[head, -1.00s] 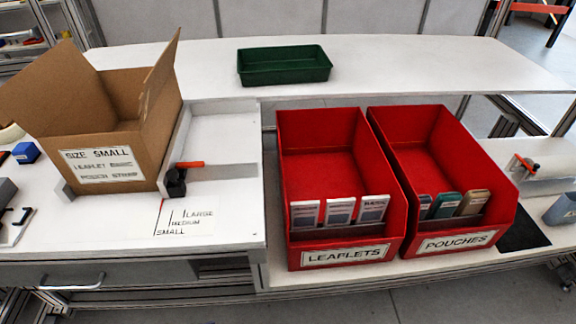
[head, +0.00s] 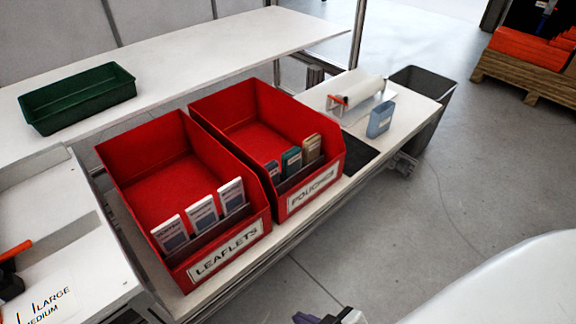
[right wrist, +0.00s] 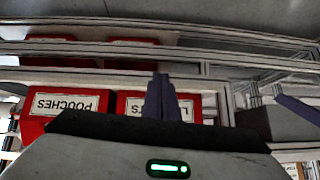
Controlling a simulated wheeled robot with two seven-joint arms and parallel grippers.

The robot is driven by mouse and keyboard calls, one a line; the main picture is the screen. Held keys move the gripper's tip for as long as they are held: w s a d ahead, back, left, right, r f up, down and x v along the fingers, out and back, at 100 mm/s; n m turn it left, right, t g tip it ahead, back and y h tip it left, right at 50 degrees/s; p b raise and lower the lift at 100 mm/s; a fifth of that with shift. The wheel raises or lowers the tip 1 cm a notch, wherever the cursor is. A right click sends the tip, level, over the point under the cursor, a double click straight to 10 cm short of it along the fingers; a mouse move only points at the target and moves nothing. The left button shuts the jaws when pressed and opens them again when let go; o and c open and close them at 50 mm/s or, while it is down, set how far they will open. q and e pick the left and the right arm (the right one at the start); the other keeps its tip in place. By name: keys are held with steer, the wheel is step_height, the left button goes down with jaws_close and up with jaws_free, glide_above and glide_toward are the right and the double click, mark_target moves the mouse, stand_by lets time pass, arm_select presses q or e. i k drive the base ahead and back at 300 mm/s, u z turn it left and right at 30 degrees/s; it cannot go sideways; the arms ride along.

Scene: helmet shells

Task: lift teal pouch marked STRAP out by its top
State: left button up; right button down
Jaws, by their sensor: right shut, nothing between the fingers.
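My right gripper (head: 328,316) shows only at the bottom edge of the head view, below and well apart from the bin. In the right wrist view my right gripper (right wrist: 160,95) has its fingers together and empty. That view shows the POUCHES bin front (right wrist: 68,104) upside down, with the pouches not visible.
The red LEAFLETS bin (head: 140,157) with three leaflets stands left of the POUCHES bin. A green tray (head: 78,98) is on the back shelf. Floor in front is clear.

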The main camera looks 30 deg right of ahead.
mark_target(290, 160)
steer(key=u, duration=3.65)
steer(key=k, duration=2.6)
steer(key=z, duration=1.15)
